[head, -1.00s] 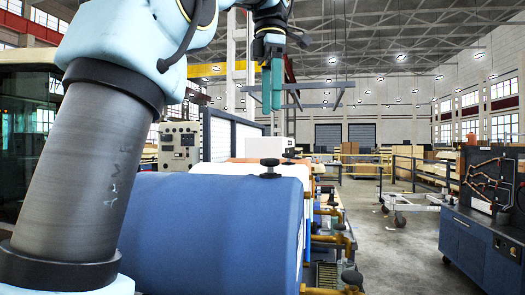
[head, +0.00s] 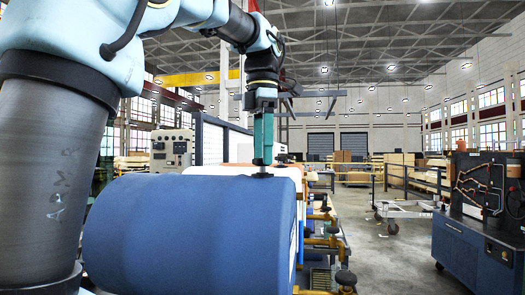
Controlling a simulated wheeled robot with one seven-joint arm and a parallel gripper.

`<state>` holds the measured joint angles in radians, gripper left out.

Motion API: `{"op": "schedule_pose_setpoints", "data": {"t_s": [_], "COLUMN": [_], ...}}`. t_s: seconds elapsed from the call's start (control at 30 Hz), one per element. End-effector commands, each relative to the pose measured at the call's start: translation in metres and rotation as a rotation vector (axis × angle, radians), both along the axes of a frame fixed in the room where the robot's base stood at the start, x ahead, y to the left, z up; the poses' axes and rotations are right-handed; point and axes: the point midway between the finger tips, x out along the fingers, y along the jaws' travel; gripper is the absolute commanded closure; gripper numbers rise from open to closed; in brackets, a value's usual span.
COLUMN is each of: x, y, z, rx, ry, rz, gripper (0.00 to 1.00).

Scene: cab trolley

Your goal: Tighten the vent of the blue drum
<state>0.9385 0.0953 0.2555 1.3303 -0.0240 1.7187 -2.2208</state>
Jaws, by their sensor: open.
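The blue drum (head: 190,235) lies on its side in the foreground, in front of a row of other drums. Its vent (head: 262,176) is a small black knob on top, near the drum's right end. My gripper (head: 263,163) points straight down with its teal fingers directly above the vent. The fingertips are at or just over the knob. The fingers overlap in this view, so the gap between them is hard to see. I cannot tell whether they touch the vent or stand around it.
White and orange drums (head: 230,169) lie behind the blue one. Brass taps (head: 328,242) stick out along the right side of the row. A blue workbench (head: 468,248) with a dark tool panel stands at the right.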

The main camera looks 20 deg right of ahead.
Motion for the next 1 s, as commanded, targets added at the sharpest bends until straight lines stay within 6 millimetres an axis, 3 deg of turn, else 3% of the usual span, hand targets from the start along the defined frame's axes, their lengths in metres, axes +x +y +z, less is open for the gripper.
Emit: {"op": "schedule_pose_setpoints", "data": {"t_s": [0.2, 0.87, 1.0], "x": [0.0000, -0.0002, -0.0002], "y": [0.0001, 0.0001, 0.0001], "z": [0.0000, 0.0002, 0.0002], "rx": [0.000, 0.000, 0.000], "ry": [0.000, 0.001, 0.001], "rz": [0.000, 0.000, 0.000], "gripper": [0.23, 0.98, 1.00]}}
